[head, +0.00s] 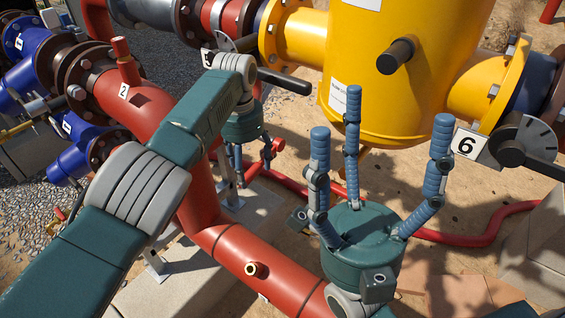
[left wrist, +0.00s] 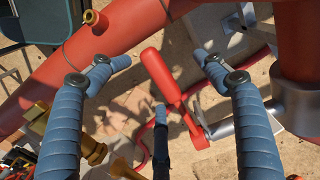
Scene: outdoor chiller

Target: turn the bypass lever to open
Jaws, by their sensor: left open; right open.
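A red lever (left wrist: 160,76) lies between the fingers of my left gripper (left wrist: 163,78) in the left wrist view. I see no label on it, so I cannot tell for certain that it is the bypass lever. Its red hub end is beside a grey metal bracket (left wrist: 222,128). The gripper's fingers are spread, and I see no contact. In the head view my left gripper (head: 242,150) points down behind the red pipe, partly hidden by my arm. A small red part (head: 277,146) shows beside it. My right gripper (head: 381,128) is open and empty, fingers upward.
A large red pipe (head: 250,254) marked 2 runs diagonally past my left arm. A yellow vessel (head: 390,60) stands behind my right gripper. Black-handled levers (head: 285,80) (head: 540,167) are at its left and right. A red hose (head: 455,238) crosses the sandy ground.

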